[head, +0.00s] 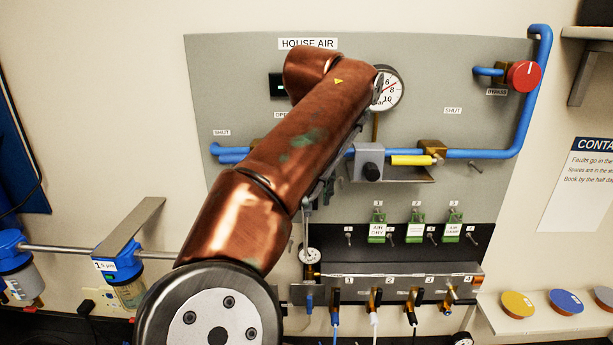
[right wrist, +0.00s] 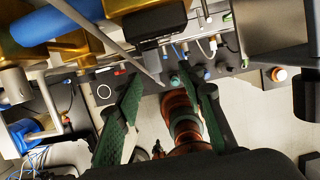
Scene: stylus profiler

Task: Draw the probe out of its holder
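I cannot make out the probe or its holder for certain in either view. In the right wrist view a thin grey rod (right wrist: 128,50) slants down to the space between the fingertips; I cannot tell what it belongs to. My right gripper (right wrist: 170,86) shows two green fingers spread apart, with nothing visibly clamped between them. A dark block (right wrist: 150,22) is just beyond the fingertips. In the head view a copper-coloured arm of mine reaches up across the house air panel (head: 440,95); its gripper is hidden behind it. My left gripper is not in view.
A blue pipe (head: 480,154), a pressure gauge (head: 390,90) and a red knob (head: 524,76) are on the panel. A grey manifold (head: 400,283) with several valves is below. Coloured discs lie on the shelf at right. Brass fittings (right wrist: 80,42) stand close to the right gripper.

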